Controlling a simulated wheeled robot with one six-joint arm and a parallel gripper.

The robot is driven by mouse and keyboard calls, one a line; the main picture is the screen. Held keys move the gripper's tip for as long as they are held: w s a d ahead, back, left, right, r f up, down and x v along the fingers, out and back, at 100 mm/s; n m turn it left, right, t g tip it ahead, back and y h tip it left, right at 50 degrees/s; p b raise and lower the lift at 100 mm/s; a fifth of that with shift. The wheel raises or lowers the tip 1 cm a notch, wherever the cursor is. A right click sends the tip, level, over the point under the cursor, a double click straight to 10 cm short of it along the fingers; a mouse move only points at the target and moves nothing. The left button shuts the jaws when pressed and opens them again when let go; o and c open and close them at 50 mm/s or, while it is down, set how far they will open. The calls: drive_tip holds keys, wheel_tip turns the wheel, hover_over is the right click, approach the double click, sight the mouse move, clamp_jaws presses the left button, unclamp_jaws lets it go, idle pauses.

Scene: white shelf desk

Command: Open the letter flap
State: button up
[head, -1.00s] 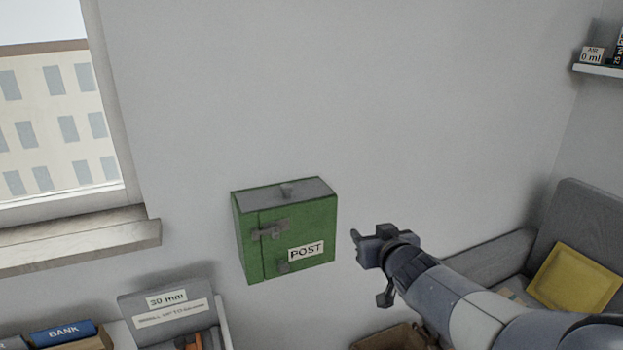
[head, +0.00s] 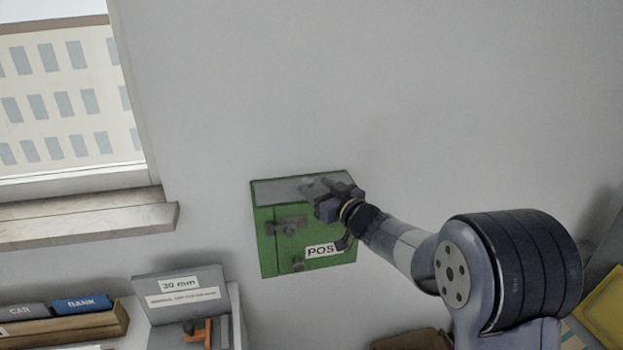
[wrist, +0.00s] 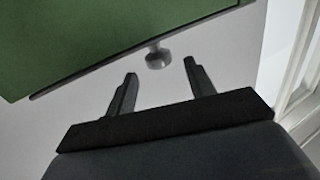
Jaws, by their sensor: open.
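The green post box (head: 293,228) hangs on the wall, with a grey flap (head: 275,191) across its top. The flap looks shut. My gripper (head: 311,186) reaches in from the right and covers part of the flap and its knob in the head view. In the wrist view a small grey knob (wrist: 157,58) stands at the gap between my two spread fingers, near the edge of the green box (wrist: 110,35). My gripper (wrist: 160,68) is open. I cannot tell whether a finger touches the knob.
The box front carries a latch (head: 288,225), a lower knob (head: 297,265) and a POST label (head: 322,250). A window sill (head: 85,224) is at left. A grey holder (head: 185,290) and file tray (head: 65,327) stand below. The wall above is bare.

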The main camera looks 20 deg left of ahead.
sight(311, 183)
drive_tip(key=shift+p+x, duration=0.3)
drive_tip(key=shift+x, duration=1.3)
drive_tip(key=shift+c, duration=0.5)
clamp_jaws()
